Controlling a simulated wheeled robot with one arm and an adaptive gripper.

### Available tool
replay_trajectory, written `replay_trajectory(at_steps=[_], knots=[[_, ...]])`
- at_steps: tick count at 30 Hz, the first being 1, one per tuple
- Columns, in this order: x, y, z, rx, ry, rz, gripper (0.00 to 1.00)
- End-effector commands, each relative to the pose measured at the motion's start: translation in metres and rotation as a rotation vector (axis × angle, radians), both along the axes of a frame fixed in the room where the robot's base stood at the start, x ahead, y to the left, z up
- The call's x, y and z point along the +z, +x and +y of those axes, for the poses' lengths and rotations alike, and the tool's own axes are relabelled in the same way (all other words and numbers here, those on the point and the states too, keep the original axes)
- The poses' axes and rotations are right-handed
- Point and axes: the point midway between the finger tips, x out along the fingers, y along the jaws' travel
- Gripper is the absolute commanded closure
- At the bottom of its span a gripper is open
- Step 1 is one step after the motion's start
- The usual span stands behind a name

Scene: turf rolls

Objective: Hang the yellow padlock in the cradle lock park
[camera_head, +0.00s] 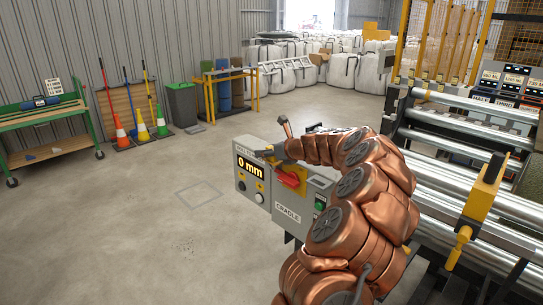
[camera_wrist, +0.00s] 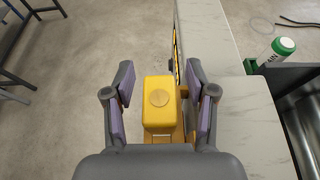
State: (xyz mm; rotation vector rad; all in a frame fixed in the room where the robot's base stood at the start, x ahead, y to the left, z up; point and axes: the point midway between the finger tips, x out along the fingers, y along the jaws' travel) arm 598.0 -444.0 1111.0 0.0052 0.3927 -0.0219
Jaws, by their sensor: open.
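In the head view my gripper (camera_head: 268,153) is at the top of the grey control box, near the red switch handle (camera_head: 292,178). The box labelled CRADLE (camera_head: 288,215) is partly behind my copper arm. I cannot pick out the lock park.
The grey box has a display (camera_head: 250,169) reading 0 mm. Steel rollers (camera_head: 450,150) and a yellow clamp (camera_head: 483,200) stand right of my arm. The floor on the left is open.

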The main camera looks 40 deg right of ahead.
Motion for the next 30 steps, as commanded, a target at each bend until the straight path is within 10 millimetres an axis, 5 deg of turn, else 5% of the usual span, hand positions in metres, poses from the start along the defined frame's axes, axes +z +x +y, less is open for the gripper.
replay_trajectory(at_steps=[2, 18, 30], knots=[[0.0001, 0.0, 0.0001, 0.0, 0.0, 0.0, 0.44], [0.0003, -0.0001, 0.0002, 0.0, -0.001, 0.0, 0.99], [0.002, -0.0001, -0.0001, 0.0, -0.001, 0.0, 1.0]])
